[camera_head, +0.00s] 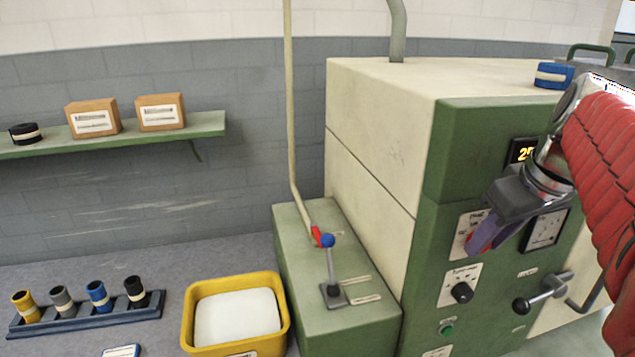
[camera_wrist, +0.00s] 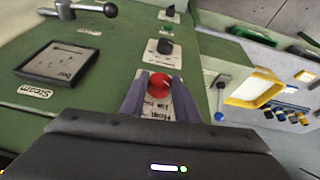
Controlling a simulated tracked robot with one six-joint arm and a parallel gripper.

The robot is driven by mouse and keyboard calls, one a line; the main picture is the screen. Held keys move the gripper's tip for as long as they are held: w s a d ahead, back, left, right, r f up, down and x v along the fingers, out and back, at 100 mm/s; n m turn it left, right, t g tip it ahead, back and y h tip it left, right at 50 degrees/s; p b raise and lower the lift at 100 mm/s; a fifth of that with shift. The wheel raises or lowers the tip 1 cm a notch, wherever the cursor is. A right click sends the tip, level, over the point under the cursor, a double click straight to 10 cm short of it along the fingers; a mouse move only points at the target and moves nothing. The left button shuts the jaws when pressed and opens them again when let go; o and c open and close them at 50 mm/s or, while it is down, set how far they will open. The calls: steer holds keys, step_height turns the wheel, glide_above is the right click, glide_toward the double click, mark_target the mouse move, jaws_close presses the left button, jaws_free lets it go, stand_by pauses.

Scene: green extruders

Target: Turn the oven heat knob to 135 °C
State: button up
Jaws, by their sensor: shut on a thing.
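The green oven machine (camera_head: 437,165) stands at the right in the head view. My gripper (camera_wrist: 157,88) is shut around a red knob (camera_wrist: 159,83) on the machine's front, with one purple finger on each side. In the head view my gripper (camera_head: 478,246) reaches the upper white dial plate (camera_head: 467,222) and mostly hides the knob. The plate's lettering is partly covered and too blurred to read, so the knob's setting cannot be told. An orange display (camera_head: 522,151) above shows digits starting with 2; the rest is hidden by my arm.
A black knob (camera_head: 461,291) sits below, with a green button (camera_head: 446,329) lower. A square gauge (camera_head: 544,231) and a lever handle (camera_head: 541,291) are to the right. A blue-knobbed lever (camera_head: 328,241) and a yellow bin (camera_head: 285,320) stand left.

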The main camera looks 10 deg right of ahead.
steer(key=shift+d+y, duration=0.15)
steer(key=shift+y, duration=0.15)
steer(key=shift+d+f+m+y, duration=0.1)
steer(key=shift+d+m+y, duration=0.15)
steer(key=shift+y, duration=0.85)
steer(key=shift+d+f+m+y, duration=0.1)
steer(key=shift+m+y, duration=0.2)
steer(key=shift+y, duration=0.8)
steer(key=shift+d+m+y, duration=0.2)
steer(key=shift+m+y, duration=0.05)
steer(key=shift+y, duration=0.85)
steer(key=o, duration=1)
steer(key=shift+o, duration=0.2)
